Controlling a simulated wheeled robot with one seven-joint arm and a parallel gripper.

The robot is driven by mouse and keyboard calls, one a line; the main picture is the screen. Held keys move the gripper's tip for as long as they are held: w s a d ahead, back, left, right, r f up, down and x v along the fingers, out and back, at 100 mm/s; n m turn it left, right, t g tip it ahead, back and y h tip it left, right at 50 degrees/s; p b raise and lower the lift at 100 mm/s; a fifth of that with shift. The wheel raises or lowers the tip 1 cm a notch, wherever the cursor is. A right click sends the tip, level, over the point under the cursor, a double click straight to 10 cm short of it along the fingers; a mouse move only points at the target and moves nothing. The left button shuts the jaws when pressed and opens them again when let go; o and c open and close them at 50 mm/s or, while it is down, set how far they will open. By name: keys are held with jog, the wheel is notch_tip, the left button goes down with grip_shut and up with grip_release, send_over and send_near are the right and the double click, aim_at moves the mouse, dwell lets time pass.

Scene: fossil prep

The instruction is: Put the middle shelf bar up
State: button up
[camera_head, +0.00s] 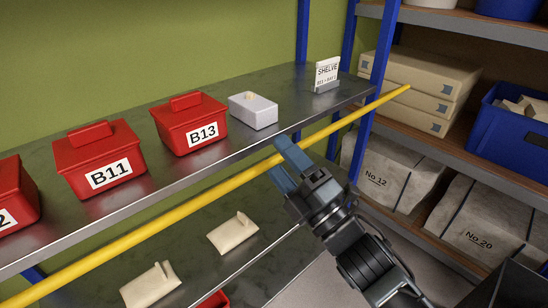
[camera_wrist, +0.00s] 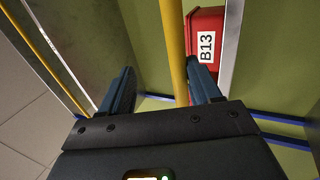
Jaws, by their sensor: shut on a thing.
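The yellow shelf bar (camera_head: 165,219) runs lengthwise along the front of the middle shelf (camera_head: 95,218). In the head view it appears just below the shelf's front edge on the left and crosses the blue upright on the right. My gripper (camera_head: 281,156) is shut on the bar right of its middle. In the wrist view the bar (camera_wrist: 174,45) passes between the two fingers (camera_wrist: 163,88), nearer the right one. The bar's left end is out of view; its right end shows past the upright.
Pale packets (camera_head: 233,232) lie on the shelf below. A rack with cartons (camera_head: 420,85) and wrapped blocks (camera_head: 390,175) stands close on the right.

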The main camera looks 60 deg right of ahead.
jog(key=shift+o, duration=0.2)
jog(key=shift+s+a+r, duration=0.2)
jog(key=shift+s+r, duration=0.05)
jog(key=shift+s, duration=0.35)
jog(key=shift+o, duration=1.2)
jog(key=shift+s+a+r, duration=0.1)
jog(key=shift+s+a, duration=0.05)
jog(key=shift+s, duration=0.6)
jog(key=shift+c, duration=1.4)
jog(key=shift+b, duration=0.4)
jog(key=shift+f, duration=0.25)
jog(key=b+v, duration=0.2)
jog(key=v, duration=0.5)
jog(key=shift+s+b, duration=0.3)
jog(key=shift+b, duration=0.1)
